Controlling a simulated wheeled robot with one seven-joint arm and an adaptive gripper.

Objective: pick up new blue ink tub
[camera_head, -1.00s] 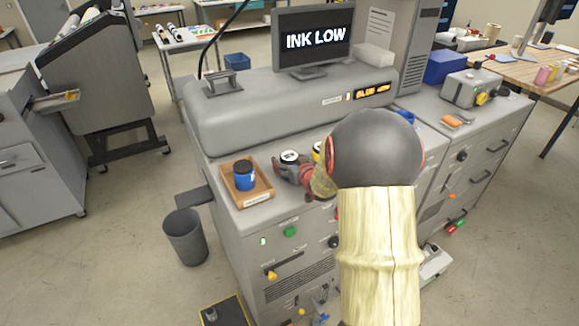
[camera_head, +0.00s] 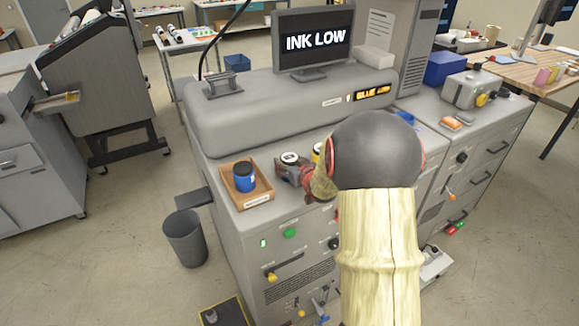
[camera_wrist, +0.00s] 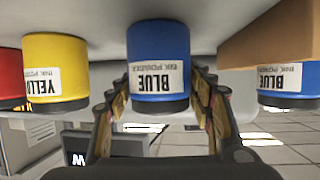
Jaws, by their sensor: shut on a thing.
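The blue ink tub in my grip has a dark cap and a white label reading BLUE; it fills the middle of the wrist view (camera_wrist: 158,60), which is upside down. My gripper (camera_wrist: 160,90) has one finger on each side of it and is shut on it.
A yellow tub (camera_wrist: 55,68) and a red tub (camera_wrist: 10,75) stand beside the held tub in the wrist view. My arm hides much of the machine top. The monitor (camera_head: 314,40) reads INK LOW. A grey bin (camera_head: 185,238) stands on the floor.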

